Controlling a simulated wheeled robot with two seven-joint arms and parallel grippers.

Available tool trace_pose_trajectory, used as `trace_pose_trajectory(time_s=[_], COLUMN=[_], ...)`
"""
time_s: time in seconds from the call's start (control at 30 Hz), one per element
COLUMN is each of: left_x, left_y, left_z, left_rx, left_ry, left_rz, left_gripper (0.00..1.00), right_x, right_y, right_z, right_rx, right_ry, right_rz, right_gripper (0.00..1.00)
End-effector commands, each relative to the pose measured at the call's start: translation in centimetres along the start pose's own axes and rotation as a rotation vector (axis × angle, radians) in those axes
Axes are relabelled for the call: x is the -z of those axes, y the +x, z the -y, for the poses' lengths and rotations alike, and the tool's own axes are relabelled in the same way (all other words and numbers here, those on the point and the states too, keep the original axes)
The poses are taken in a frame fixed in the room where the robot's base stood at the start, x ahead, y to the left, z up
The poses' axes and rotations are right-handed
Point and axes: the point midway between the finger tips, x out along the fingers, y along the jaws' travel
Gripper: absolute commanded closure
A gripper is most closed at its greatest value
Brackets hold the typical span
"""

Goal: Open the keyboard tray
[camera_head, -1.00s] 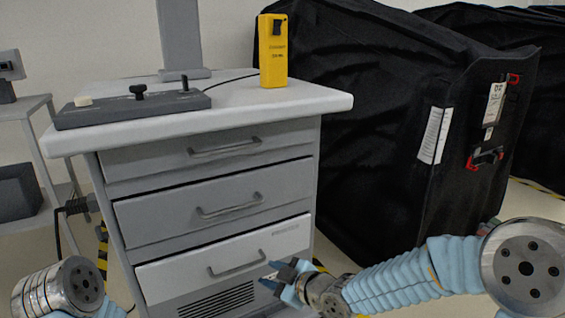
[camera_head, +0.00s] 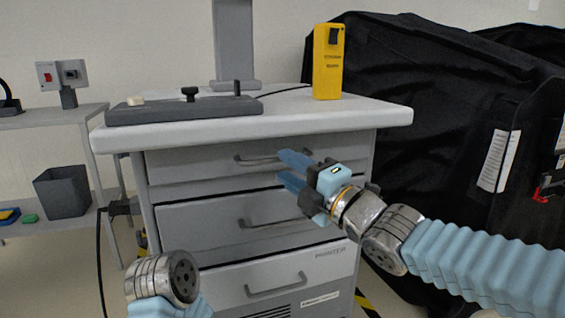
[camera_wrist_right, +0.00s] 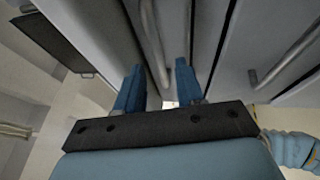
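The grey cart has a stack of drawers. I take the top drawer (camera_head: 190,165), under the white worktop (camera_head: 380,118), as the keyboard tray; it looks closed. Its bar handle (camera_head: 250,160) is partly behind my right gripper (camera_head: 283,168). The gripper's two blue fingers are apart, close to the handle's right end. In the right wrist view the handle (camera_wrist_right: 152,40) runs between the open fingers (camera_wrist_right: 157,85); I cannot tell whether they touch it. My left gripper is out of view; only a left arm link shows.
Below are a middle drawer (camera_head: 205,221) and a lower drawer marked PRINTER (camera_head: 225,285), both closed with bar handles. A yellow device (camera_head: 328,70) and a dark control panel (camera_head: 170,110) stand on top. A black-covered cart (camera_head: 440,110) is at right, a side shelf (camera_head: 50,118) at left.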

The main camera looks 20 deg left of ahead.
Motion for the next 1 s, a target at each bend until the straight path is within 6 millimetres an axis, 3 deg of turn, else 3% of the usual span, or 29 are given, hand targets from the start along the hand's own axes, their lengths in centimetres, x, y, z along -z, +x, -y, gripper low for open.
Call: trace_pose_trajectory(time_s=[0.2, 0.53, 0.77, 1.0], left_x=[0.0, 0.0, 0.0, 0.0], left_y=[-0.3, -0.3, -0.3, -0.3], left_z=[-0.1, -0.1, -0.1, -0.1], left_rx=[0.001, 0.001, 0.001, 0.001], left_ry=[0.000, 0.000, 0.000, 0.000], left_rz=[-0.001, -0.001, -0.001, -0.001], left_gripper=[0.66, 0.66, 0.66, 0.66], right_x=[0.0, -0.1, -0.1, -0.1], right_y=[2.5, 2.8, 2.8, 2.8], right_z=[0.0, 0.0, 0.0, 0.1], right_rx=[0.001, 0.001, 0.001, 0.001], right_ry=[0.001, 0.001, 0.001, 0.001], right_rz=[0.000, 0.001, 0.001, 0.001], right_gripper=[0.63, 0.63, 0.98, 1.00])
